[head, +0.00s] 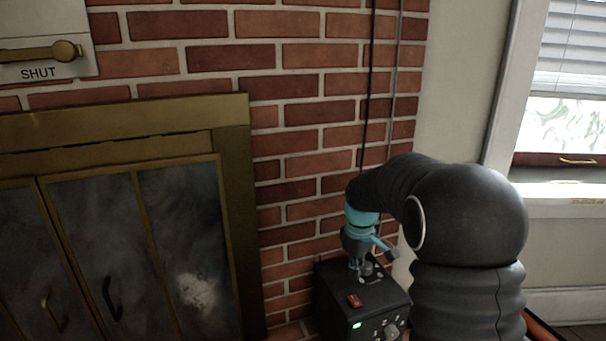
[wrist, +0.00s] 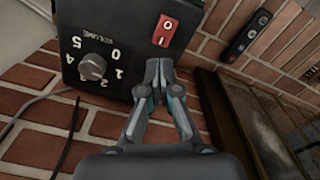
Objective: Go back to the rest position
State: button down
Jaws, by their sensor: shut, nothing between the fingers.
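My gripper (wrist: 158,82) is shut and empty in the wrist view. Its fingertips are in front of the lower edge of a black box's face in that picture; I cannot tell whether they touch it. In the head view my gripper (head: 362,272) points down, over or just behind the top of the black box (head: 335,292). The box carries a red rocker switch (wrist: 166,30), a volume knob (wrist: 92,66) with numbers around it, and a lit green light (head: 357,325).
A brass-framed fireplace with dark glass doors (head: 190,235) is at the left, under a lever plate marked SHUT (head: 40,52). A brick wall (head: 300,110) rises behind the box, with cables (head: 368,90) running down it. A window (head: 570,100) is at the right.

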aim_at(354, 304)
jog(key=shift+s+f+m+g, duration=0.3)
jog(key=shift+s+f+m, duration=0.8)
jog(key=shift+s, duration=0.15)
jog(key=s, duration=0.2)
jog(key=s+r+m, duration=0.1)
jog(key=shift+s+r+m, duration=0.1)
jog(key=shift+s+m, duration=0.2)
jog(key=shift+s, duration=0.1)
jog(key=s+r+m+t, duration=0.2)
jog(key=s+r, duration=0.4)
jog(key=s, duration=0.6)
jog(key=s+r+m+t, duration=0.2)
jog(key=s+r+t, duration=0.2)
jog(key=s, duration=0.8)
notch_tip(354, 304, up, 2)
jog(key=shift+s+r+m, duration=0.2)
jog(key=shift+r+m, duration=0.05)
jog(key=shift+m, duration=0.05)
